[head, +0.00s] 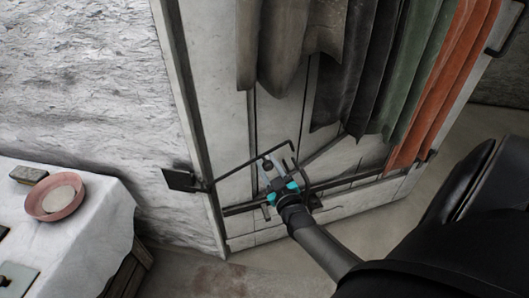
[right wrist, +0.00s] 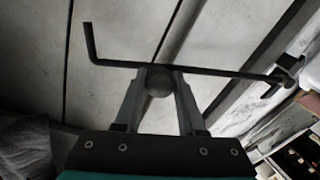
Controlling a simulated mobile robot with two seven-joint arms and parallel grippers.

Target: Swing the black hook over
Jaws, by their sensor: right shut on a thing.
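The black hook (head: 238,169) is a thin bent rod in front of a pale plank door. One end meets a dark bracket at the door's left edge; the other end turns down sharply at the right. In the right wrist view the hook (right wrist: 220,71) crosses above my fingers, its bent tip at left and its pivot end at right. My right gripper (head: 269,170) is shut on the hook's round dark knob, also seen between the fingers (right wrist: 158,82) in the right wrist view. My left gripper is not in view.
Grey, green and orange cloths (head: 375,75) hang on the door above my gripper. A dark flat plate (head: 180,180) sticks out at the door's left edge. A white-covered table (head: 85,235) with a pink bowl (head: 55,197) stands at left.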

